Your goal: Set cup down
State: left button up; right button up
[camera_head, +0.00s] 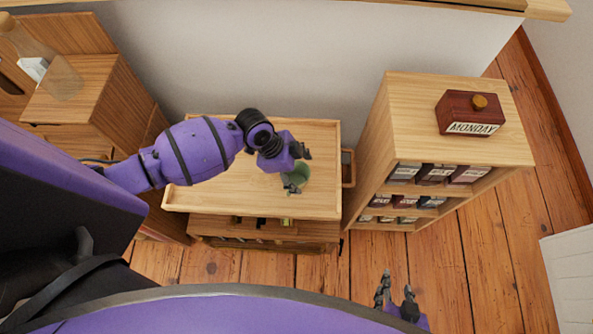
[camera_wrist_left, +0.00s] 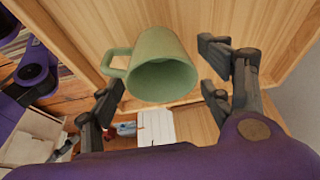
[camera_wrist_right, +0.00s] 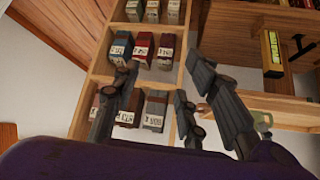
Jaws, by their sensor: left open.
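The cup (camera_head: 301,174) is a green mug on the rimmed wooden top of a low cart (camera_head: 235,207), toward its right side. In the left wrist view the cup (camera_wrist_left: 160,60) shows its open mouth and a handle on the left. My left gripper (camera_head: 296,165) is over the cup and partly hides it in the head view. Its fingers are spread on either side of the cup, with visible gaps. The cup also shows in part at the right of the right wrist view (camera_wrist_right: 263,119). My right gripper (camera_head: 396,289) is open and empty, low in front of the shelf.
A wooden shelf (camera_head: 424,120) right of the cart holds rows of labelled boxes, with a dark red MONDAY block (camera_head: 470,114) on top. A wooden cabinet (camera_head: 85,100) with a glass bottle (camera_head: 52,66) stands at the left. Much of the cart top is bare.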

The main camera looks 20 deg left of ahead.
pick_arm(q)
jog(key=v, duration=1.2)
jog(key=shift+p, duration=0.35)
